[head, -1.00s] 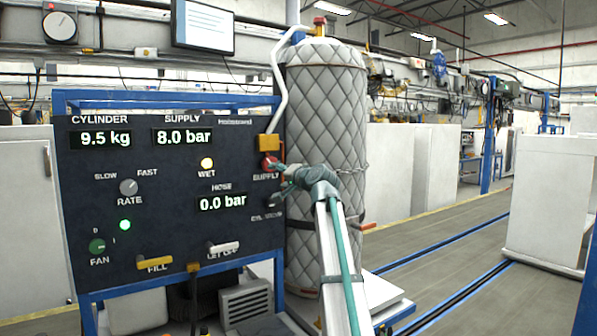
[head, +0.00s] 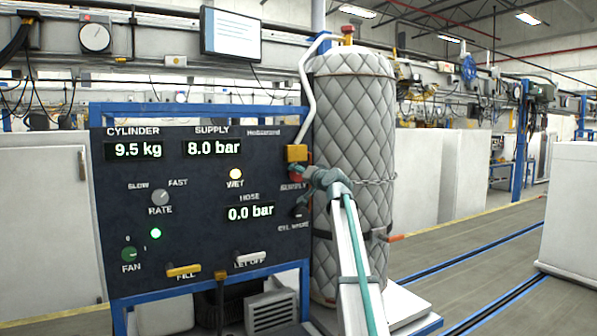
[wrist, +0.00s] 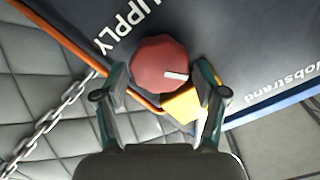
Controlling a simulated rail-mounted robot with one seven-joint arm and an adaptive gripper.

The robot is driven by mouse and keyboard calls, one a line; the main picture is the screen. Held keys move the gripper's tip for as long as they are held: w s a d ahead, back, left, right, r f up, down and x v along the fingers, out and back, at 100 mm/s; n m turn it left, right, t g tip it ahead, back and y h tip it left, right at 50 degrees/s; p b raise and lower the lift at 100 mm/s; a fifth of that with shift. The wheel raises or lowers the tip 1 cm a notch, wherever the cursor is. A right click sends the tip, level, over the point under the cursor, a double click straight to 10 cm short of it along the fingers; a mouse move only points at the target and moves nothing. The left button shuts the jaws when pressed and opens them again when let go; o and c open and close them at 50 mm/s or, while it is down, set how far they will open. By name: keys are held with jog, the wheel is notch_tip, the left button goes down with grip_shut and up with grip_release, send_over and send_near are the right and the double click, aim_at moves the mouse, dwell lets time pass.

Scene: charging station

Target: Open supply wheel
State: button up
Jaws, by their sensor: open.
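The supply wheel (wrist: 160,76) is a red faceted knob with a white mark, beside the SUPPLY label on the dark panel. In the head view the red wheel (head: 296,173) shows only partly, just left of my gripper (head: 312,178). In the wrist view my gripper (wrist: 160,100) is open, with one finger on each side of the wheel. I cannot tell whether the fingers touch it.
A yellow block (head: 297,153) sits just above the wheel on the panel (head: 130,215). A quilted cylinder (head: 350,120) with a chain (head: 372,182) stands close on the right. An orange hose (wrist: 55,38) runs near my left finger. FILL and LET OFF handles are lower down.

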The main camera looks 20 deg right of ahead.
jog(key=shift+w+a, duration=0.1)
jog(key=shift+w, duration=0.8)
jog(key=c, duration=0.9)
jog(key=shift+f, duration=0.1)
